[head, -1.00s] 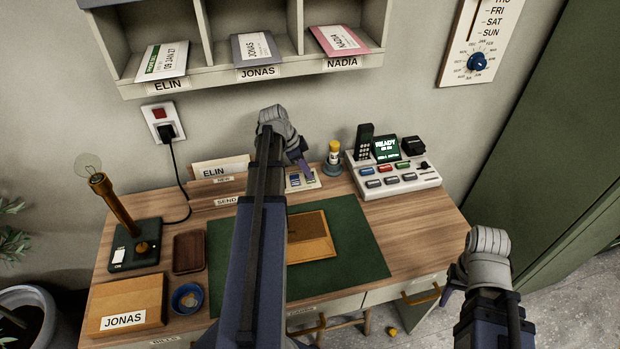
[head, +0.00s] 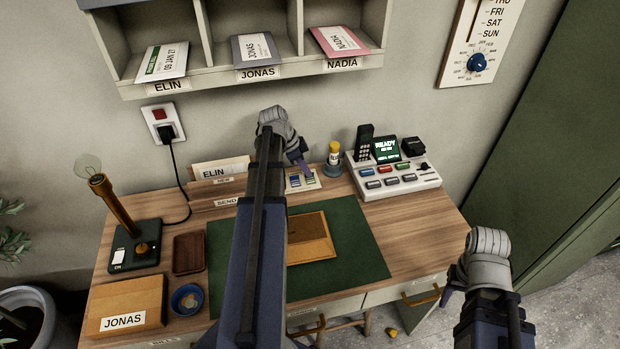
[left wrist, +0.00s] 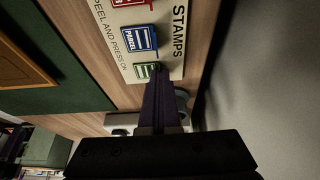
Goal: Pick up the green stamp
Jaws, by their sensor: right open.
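The green stamp (left wrist: 145,71) lies on the stamp card (left wrist: 113,45), at the end of a row with a blue stamp (left wrist: 141,39) and a red stamp (left wrist: 130,3). The card also shows in the head view (head: 294,184) at the back of the desk, where the green stamp is hard to make out. My left gripper (head: 305,168) is over the card; its purple fingers (left wrist: 158,85) reach the green stamp's edge and cover part of it. Whether they touch or grip it cannot be told. My right gripper (head: 447,296) is open and empty at the desk's right front.
A yellow-capped bottle (head: 333,158) and a console (head: 398,178) stand right of the card. The ELIN letter holder (head: 222,184) is to its left. A green mat (head: 355,240) with a brown envelope (head: 310,240) lies in front.

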